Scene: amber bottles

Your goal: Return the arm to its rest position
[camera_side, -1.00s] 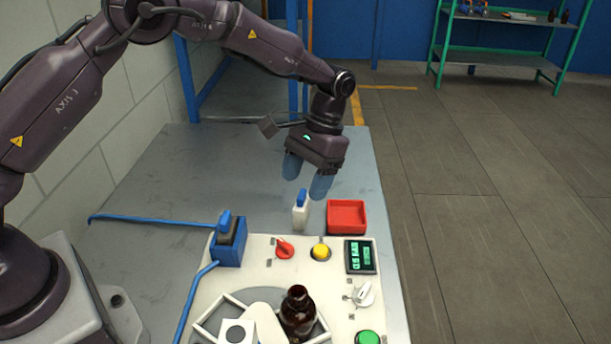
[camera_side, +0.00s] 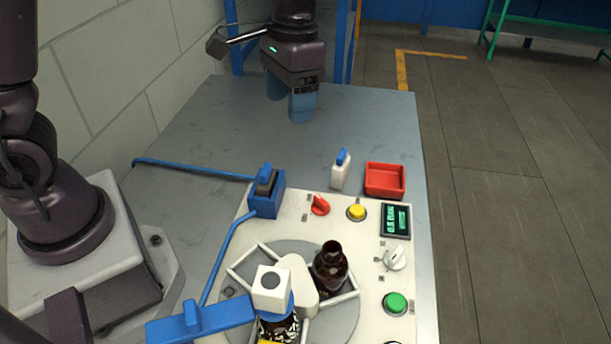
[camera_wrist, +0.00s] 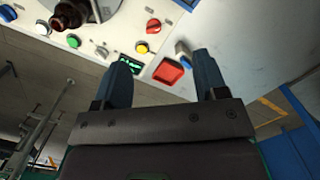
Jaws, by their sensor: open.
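My gripper (camera_side: 289,104) is open and empty above the bare back part of the grey table (camera_side: 235,125). Its blue fingers point down. In the wrist view my gripper (camera_wrist: 160,85) shows two blue fingers spread wide with nothing between them. An amber bottle (camera_side: 330,268) stands upright on the round turntable. A second dark bottle with a label (camera_side: 277,328) sits under the white block, partly hidden.
A red tray (camera_side: 385,193) looks empty beside the white bottle. The control panel (camera_side: 330,228) carries a red knob (camera_side: 320,205), yellow button (camera_side: 357,212), green button (camera_side: 396,302) and display (camera_side: 396,220). The table's back is clear.

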